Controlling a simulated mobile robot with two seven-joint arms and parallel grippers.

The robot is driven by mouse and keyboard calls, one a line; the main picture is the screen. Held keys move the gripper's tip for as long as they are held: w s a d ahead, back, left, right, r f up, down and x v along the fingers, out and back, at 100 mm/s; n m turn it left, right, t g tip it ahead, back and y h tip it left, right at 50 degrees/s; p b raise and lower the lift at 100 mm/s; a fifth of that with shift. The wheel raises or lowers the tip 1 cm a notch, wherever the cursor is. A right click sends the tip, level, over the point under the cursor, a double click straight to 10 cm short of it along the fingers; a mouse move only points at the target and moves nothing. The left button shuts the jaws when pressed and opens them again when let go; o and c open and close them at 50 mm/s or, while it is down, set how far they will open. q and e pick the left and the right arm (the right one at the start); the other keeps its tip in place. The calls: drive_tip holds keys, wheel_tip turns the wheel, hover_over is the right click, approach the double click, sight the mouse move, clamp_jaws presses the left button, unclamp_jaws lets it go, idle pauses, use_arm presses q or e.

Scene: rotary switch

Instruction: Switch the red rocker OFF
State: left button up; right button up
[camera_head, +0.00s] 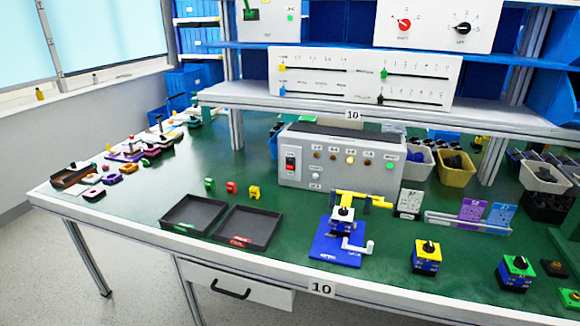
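The red rocker (290,163) is a small red switch in a dark frame at the left end of a grey control box (338,184). The box stands on the green table under the shelf. The rocker is too small to tell which way it is tipped. To its right is a row of small round lamps, with a yellow one (350,160) bright. A green button (390,166) is at the box's right end. Neither of my grippers is in view, and nothing covers the rocker.
Two black trays (247,228) lie in front of the box, with small red, green and yellow blocks behind them. A blue crank fixture (337,250) with yellow parts stands before the box's right side. A shelf (390,124) overhangs behind.

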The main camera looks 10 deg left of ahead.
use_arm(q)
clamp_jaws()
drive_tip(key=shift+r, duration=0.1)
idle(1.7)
